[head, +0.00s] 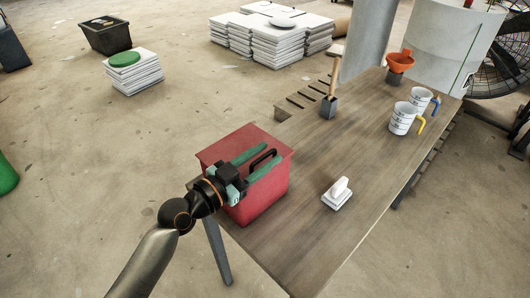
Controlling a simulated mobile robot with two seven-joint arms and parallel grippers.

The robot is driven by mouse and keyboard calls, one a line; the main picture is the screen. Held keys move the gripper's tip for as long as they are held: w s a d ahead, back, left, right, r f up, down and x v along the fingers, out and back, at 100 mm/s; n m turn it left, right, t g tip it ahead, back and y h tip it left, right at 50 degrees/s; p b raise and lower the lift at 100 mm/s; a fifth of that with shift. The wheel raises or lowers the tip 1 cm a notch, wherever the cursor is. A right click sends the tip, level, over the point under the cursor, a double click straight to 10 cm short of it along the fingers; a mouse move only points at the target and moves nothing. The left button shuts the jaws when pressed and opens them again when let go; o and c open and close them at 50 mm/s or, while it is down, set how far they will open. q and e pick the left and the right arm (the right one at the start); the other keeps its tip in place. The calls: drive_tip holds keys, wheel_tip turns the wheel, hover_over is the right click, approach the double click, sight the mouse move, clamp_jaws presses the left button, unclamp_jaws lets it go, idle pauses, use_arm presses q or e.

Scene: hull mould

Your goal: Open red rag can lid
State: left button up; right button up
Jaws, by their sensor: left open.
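The red rag can (262,192) stands on the near left end of the wooden table. Its red lid (222,147) lies flat on top and looks closed. A black handle (262,160) stands up from the lid. My left gripper (258,163) is over the lid, open, with its two green fingers on either side of the handle. I cannot tell whether the fingers touch the handle or the lid. My right gripper is not in view.
On the table (310,230) are a white block-like tool (338,194), a holder with a wooden handle (329,104), two measuring cups (403,118) and an orange funnel (400,61). Stacked white bags (270,42) and a black bin (106,36) stand on the floor behind.

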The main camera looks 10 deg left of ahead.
use_arm(q)
drive_tip(key=shift+w+d, duration=0.15)
drive_tip(key=shift+w, duration=0.05)
clamp_jaws()
idle(0.3)
idle(1.1)
